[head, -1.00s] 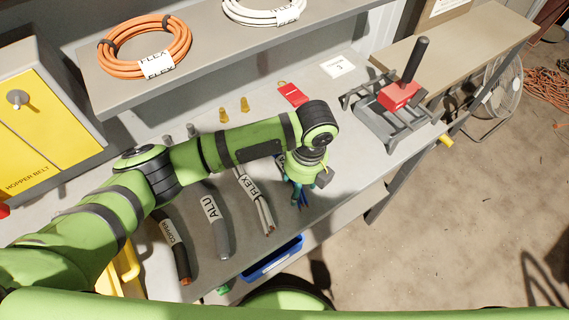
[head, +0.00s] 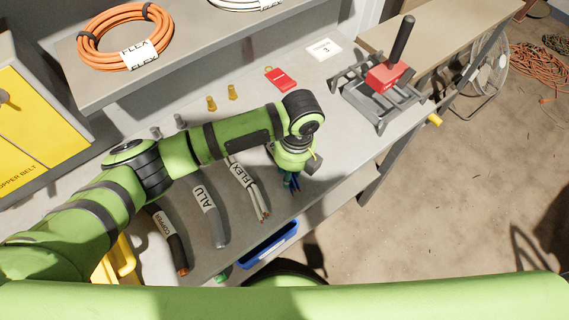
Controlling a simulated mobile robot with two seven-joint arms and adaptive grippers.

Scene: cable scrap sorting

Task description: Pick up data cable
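Thin blue and green strands (head: 291,183), probably the data cable, show on the grey bench just below my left wrist. Most of that piece is hidden behind the wrist. My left gripper (head: 291,172) points down over the strands; its fingers are largely hidden, so I cannot tell whether it is open or holding them. To its left lie cable pieces labelled FLEX (head: 257,201), ALU (head: 215,228) and COPPER (head: 177,255). My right gripper is not in view.
A cutting tool with a red block (head: 386,76) stands on the bench at the right. A red tag (head: 280,80) and yellow pieces (head: 233,93) lie behind my arm. A blue bin (head: 270,247) sits at the front edge. An orange coil (head: 88,48) rests on the shelf.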

